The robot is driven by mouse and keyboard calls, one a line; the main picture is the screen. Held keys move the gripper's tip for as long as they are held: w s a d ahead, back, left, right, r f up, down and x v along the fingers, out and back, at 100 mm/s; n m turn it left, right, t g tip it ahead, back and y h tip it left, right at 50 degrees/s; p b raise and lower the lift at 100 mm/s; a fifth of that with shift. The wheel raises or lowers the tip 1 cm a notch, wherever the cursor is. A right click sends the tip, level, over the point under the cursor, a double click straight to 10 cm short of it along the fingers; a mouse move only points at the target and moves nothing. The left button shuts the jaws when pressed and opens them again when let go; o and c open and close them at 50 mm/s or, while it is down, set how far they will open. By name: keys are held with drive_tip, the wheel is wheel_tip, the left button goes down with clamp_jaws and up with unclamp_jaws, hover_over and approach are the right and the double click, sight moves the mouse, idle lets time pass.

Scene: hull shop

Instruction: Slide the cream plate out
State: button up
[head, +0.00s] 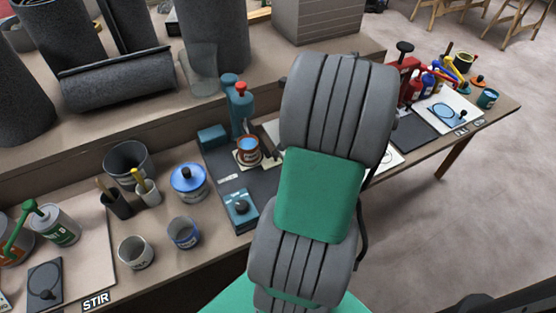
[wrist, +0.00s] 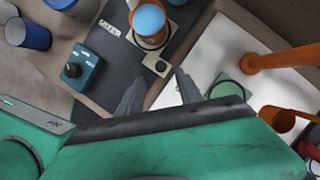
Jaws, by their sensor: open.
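The cream plate (wrist: 149,61) lies on the dark mat of the bench, with an orange-brown can (wrist: 152,38) with blue on top standing over it in the wrist view. One corner with a dark round spot sticks out towards my gripper (wrist: 160,88). In the head view the cream plate (head: 240,163) shows as a pale edge under the brown can (head: 248,147). My gripper is open, its two dark fingers apart, with nothing seen between them. The plate's corner lies just beyond the fingertips in the picture; I cannot tell the height gap. My arm hides the gripper in the head view.
A teal dispenser with a red top (head: 240,105) stands behind the can. A teal box with a black knob (head: 240,210) sits in front on the mat. A blue-lidded tin (head: 188,183) is to the left. In the wrist view, an orange post (wrist: 280,58) stands at right.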

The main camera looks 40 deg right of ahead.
sight(276, 152)
drive_tip(key=b+x, duration=0.2)
drive_tip(key=x, duration=0.5)
drive_tip(key=shift+w+f, duration=0.1)
drive_tip(key=shift+f, duration=0.25)
drive_tip(key=shift+c, duration=0.5)
clamp_jaws()
idle(0.5)
